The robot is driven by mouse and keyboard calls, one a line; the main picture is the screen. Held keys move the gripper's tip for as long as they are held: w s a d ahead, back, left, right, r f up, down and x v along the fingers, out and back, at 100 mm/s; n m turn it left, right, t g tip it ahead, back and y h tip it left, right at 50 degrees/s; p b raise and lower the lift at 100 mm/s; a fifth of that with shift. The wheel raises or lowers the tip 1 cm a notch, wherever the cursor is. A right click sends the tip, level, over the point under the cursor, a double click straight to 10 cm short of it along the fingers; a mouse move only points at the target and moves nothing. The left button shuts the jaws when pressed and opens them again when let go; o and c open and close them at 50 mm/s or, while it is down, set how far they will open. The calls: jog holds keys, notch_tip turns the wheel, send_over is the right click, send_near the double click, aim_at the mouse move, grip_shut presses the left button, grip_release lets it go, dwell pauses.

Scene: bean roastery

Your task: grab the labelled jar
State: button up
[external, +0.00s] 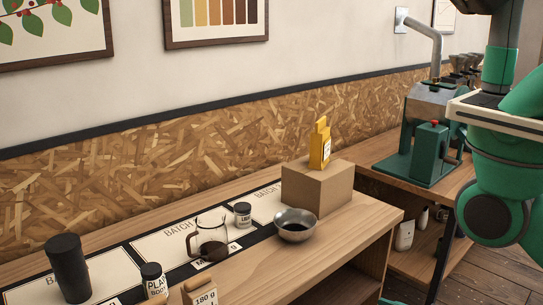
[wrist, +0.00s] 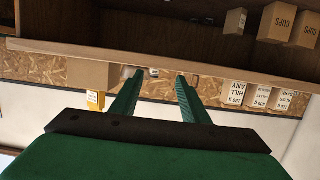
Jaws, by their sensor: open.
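Two small white jars with dark lids and printed labels stand on the counter in the external view. One jar (external: 243,215) is at the middle, behind the steel bowl; the other jar (external: 154,282) is at the front left, its label partly reading "PLAN BODY". In the wrist view, which looks upside down, my gripper (wrist: 158,76) is open, its two green fingers apart and empty. A small pale jar-like thing (wrist: 154,72) shows beyond and between the fingertips, mostly hidden by the counter edge. The fingers are outside the external view; only my arm shows at its right.
A cardboard box (external: 318,188) with a yellow pack (external: 320,146) stands right of the middle jar. A steel bowl (external: 294,226), a glass jug (external: 211,236), a dark cylinder (external: 68,268) and a bag (external: 200,292) share the counter. A green machine (external: 426,152) stands at right.

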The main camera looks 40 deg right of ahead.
jog(key=o, duration=0.4)
